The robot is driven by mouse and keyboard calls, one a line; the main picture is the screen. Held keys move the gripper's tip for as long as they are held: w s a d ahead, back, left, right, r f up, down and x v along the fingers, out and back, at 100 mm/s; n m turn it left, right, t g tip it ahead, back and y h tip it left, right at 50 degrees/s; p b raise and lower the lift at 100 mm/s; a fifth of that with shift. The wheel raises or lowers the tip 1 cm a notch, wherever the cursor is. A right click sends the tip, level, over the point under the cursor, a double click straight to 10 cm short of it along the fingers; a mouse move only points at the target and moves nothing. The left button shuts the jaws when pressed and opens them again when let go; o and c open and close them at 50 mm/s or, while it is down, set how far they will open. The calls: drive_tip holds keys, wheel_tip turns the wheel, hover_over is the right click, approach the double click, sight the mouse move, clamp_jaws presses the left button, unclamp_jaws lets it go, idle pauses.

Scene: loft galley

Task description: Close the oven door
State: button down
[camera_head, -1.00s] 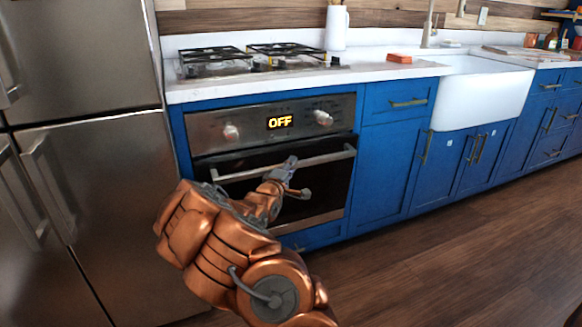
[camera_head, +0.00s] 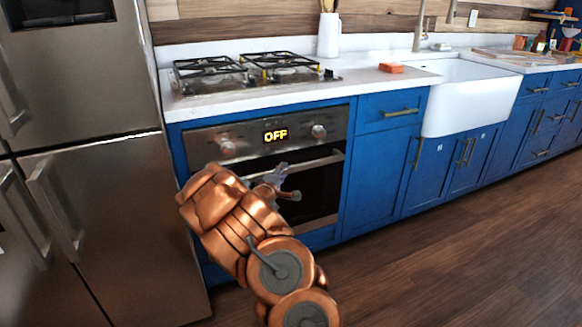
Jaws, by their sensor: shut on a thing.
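The oven (camera_head: 340,113) is built into the blue cabinets below the cooktop, with a steel control panel that reads OFF. Its oven door (camera_head: 318,189) has a dark window and stands upright, flush or nearly flush with the front; a small gap cannot be ruled out. The steel door handle (camera_head: 322,161) runs across the top of the door. My gripper (camera_head: 281,172) is at the handle, left of its middle, and is shut on it. My copper arm hides the left part of the door and handle.
A steel fridge (camera_head: 110,215) stands close on the left. Blue cabinets (camera_head: 383,175) and a white sink (camera_head: 470,98) lie to the right. A cooktop (camera_head: 225,85) is above the oven. The wooden floor (camera_head: 440,260) in front is clear.

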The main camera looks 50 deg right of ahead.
drive_tip(key=shift+w+p, duration=0.6)
drive_tip(key=shift+p, duration=0.05)
drive_tip(key=shift+s+d, duration=0.1)
drive_tip(key=shift+d, duration=0.1)
drive_tip(key=c, duration=1)
unclamp_jaws()
drive_tip(key=shift+s+d, duration=0.1)
drive_tip(key=shift+o, duration=0.2)
drive_tip(key=v, duration=1.2)
drive_tip(key=shift+r, duration=0.15)
